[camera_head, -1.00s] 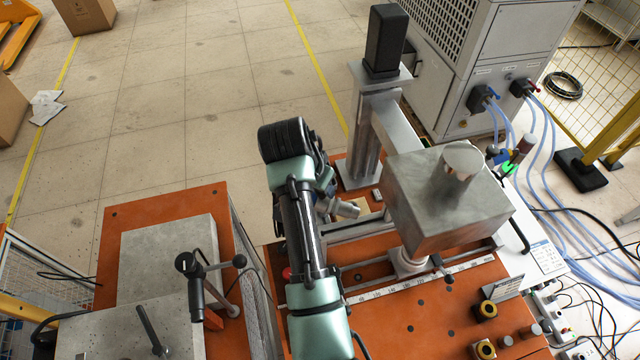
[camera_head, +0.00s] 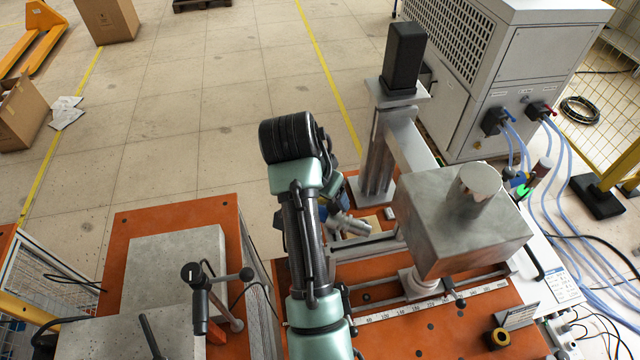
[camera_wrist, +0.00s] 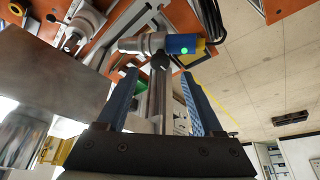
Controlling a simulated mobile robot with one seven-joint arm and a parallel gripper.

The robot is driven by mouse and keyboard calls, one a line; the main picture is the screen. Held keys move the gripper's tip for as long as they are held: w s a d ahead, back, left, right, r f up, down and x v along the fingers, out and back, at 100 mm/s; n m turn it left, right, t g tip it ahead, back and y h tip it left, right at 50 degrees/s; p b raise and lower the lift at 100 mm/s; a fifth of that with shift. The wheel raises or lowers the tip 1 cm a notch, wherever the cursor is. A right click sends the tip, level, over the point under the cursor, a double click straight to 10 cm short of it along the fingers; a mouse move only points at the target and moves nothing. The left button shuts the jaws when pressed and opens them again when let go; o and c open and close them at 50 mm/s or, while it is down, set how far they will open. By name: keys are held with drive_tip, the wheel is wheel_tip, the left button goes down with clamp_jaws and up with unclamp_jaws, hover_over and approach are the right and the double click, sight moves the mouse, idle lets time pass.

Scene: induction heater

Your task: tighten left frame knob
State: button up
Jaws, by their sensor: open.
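In the head view my arm hides most of the gripper.
A large grey metal block (camera_head: 460,222) stands right of the knob, and a metal post with a black top (camera_head: 403,55) stands behind. A ruler strip (camera_head: 420,305) crosses the orange table. A black lever handle (camera_head: 196,283) stands on the left table.

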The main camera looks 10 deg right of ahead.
drive_tip(key=p+v, duration=0.2)
drive_tip(key=v, duration=0.6)
drive_tip(key=shift+r+p, duration=0.4)
drive_tip(key=w+a+r+n+t+b, duration=0.2)
drive_tip(key=w+r+n+t+b, duration=0.1)
drive_tip(key=w+r+t+b, duration=0.4)
wheel_tip(320, 180, up, 11)
drive_tip(key=s+a+n+t+y+b, duration=0.1)
drive_tip(key=a+n+t+b, duration=0.1)
drive_tip(key=t, duration=0.5)
drive_tip(key=s+a+r+n+t+y+b, duration=0.1)
drive_tip(key=s+a+r+n+t+b, duration=0.1)
drive_tip(key=s+r+t, duration=0.3)
drive_tip(key=s+a+r+n+t+y+b, duration=0.1)
drive_tip(key=s+r+t, duration=0.4)
drive_tip(key=s+r, duration=0.6)
drive_tip(key=shift+s+a+n+b, duration=0.15)
drive_tip(key=shift+a+n+b, duration=0.3)
drive_tip(key=shift+n+b, duration=0.2)
drive_tip(key=shift+r, duration=0.1)
